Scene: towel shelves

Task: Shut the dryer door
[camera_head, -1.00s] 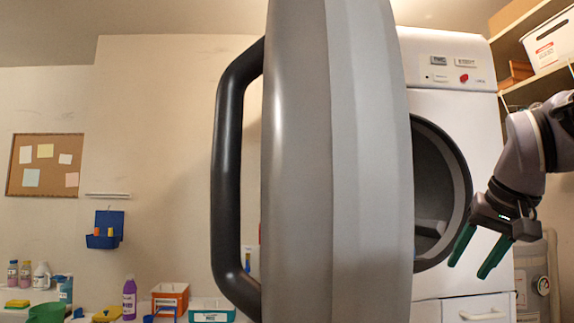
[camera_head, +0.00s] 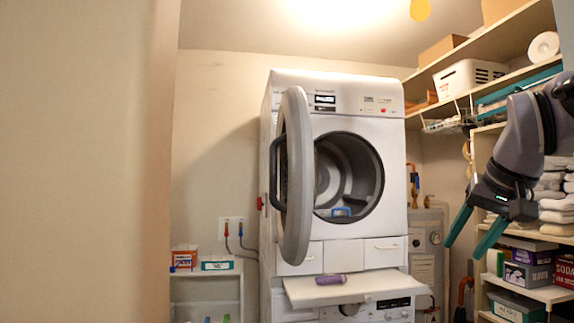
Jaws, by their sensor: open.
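The white dryer (camera_head: 340,105) stands upright in the middle of the head view. Its round grey door (camera_head: 296,175) is hinged on the left and stands wide open, seen nearly edge-on. A dark curved handle (camera_head: 276,172) is on the door's left side. The round opening (camera_head: 350,170) is uncovered, and a small blue item (camera_head: 341,211) shows at its lower rim. My gripper (camera_head: 466,236) is at the right with its two green fingers spread and empty. It is right of the dryer in the picture, apart from the door.
A pull-out shelf (camera_head: 400,284) under the dryer carries a purple item (camera_head: 331,279). Shelving (camera_head: 540,294) with towels and boxes fills the right side. A low shelf unit (camera_head: 207,277) stands at the left. A plain wall (camera_head: 75,160) fills the far left.

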